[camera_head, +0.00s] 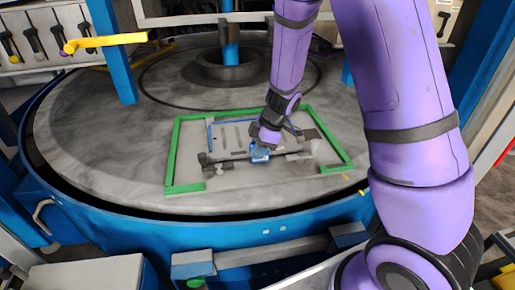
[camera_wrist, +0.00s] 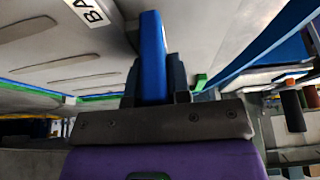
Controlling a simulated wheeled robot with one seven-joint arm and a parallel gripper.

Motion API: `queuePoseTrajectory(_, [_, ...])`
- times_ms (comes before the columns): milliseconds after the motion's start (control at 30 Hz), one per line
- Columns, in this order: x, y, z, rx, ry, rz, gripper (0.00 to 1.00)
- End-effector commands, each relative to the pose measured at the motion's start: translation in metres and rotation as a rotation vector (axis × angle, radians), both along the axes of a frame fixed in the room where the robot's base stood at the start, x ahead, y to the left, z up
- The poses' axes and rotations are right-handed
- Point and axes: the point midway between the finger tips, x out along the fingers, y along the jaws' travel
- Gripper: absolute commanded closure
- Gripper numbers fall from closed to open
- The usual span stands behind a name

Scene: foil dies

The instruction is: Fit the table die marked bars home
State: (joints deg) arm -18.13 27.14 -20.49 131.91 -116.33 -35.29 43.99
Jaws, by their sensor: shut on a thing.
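The table die (camera_head: 229,137) is a grey plate with long bar-shaped slots, inside a green outline on the round table. In the wrist view the plate (camera_wrist: 60,50) fills the upper left, with a white label (camera_wrist: 91,11) reading "BA", the rest cut off. My gripper (camera_head: 261,151) is over the near side of the plate. Its dark jaws (camera_wrist: 153,85) are shut on a blue grip (camera_wrist: 152,50) that stands by the plate's edge. I cannot tell whether the plate rests flat on the table or is slightly raised.
The green outline (camera_head: 176,152) is open on its near side. Dark clamp-like fittings (camera_head: 213,160) lie along the die's near edge. The round grey table (camera_head: 95,140) is bare to the left. A central hub (camera_head: 230,68) stands behind, and a blue post with a yellow arm (camera_head: 105,41) at the left.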

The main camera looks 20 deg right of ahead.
Motion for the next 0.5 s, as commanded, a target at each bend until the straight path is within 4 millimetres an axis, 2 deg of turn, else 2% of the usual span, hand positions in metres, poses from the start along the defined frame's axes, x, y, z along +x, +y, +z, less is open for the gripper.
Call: queuePoseTrajectory(500, [0.0005,-0.0001,-0.0090,0.001,-0.001,0.000,1.00])
